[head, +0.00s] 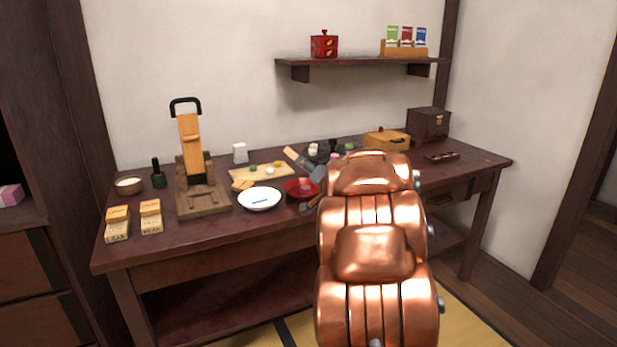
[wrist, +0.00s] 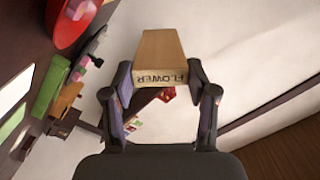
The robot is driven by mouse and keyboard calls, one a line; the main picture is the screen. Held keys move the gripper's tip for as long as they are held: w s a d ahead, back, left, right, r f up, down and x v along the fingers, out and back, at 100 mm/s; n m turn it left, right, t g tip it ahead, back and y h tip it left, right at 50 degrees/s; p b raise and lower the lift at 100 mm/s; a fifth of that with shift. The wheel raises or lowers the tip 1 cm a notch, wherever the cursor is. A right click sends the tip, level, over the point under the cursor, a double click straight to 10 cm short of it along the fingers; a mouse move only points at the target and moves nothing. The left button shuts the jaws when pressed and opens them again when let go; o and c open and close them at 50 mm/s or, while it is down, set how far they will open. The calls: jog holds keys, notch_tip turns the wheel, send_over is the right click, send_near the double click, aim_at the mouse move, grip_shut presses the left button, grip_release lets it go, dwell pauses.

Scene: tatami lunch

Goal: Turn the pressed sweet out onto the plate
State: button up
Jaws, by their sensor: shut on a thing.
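My gripper (wrist: 158,80) is shut on a wooden mold (wrist: 160,48) marked FLOWER, with a finger on each side of its lettered end. In the head view the mold (head: 292,154) shows above the table, tilted, behind the red dish. Much of my gripper there is hidden by my copper arm. Whether a sweet sits in the mold cannot be seen.
A red dish (head: 292,193) stands right of the plate; it also shows in the wrist view (wrist: 62,38). A wooden press (head: 190,150) stands left of the plate. Two labelled wooden blocks (head: 117,223) lie at the front left. A board (head: 240,174) with small items lies behind.

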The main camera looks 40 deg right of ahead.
jog(key=n+b, duration=0.1)
jog(key=n, duration=0.2)
jog(key=r+n, duration=0.1)
jog(key=n, duration=0.2)
jog(key=n+b, duration=0.1)
jog(key=n, duration=0.2)
jog(key=shift+s+d+r+b, duration=0.1)
jog(key=shift+d+r+b, duration=0.2)
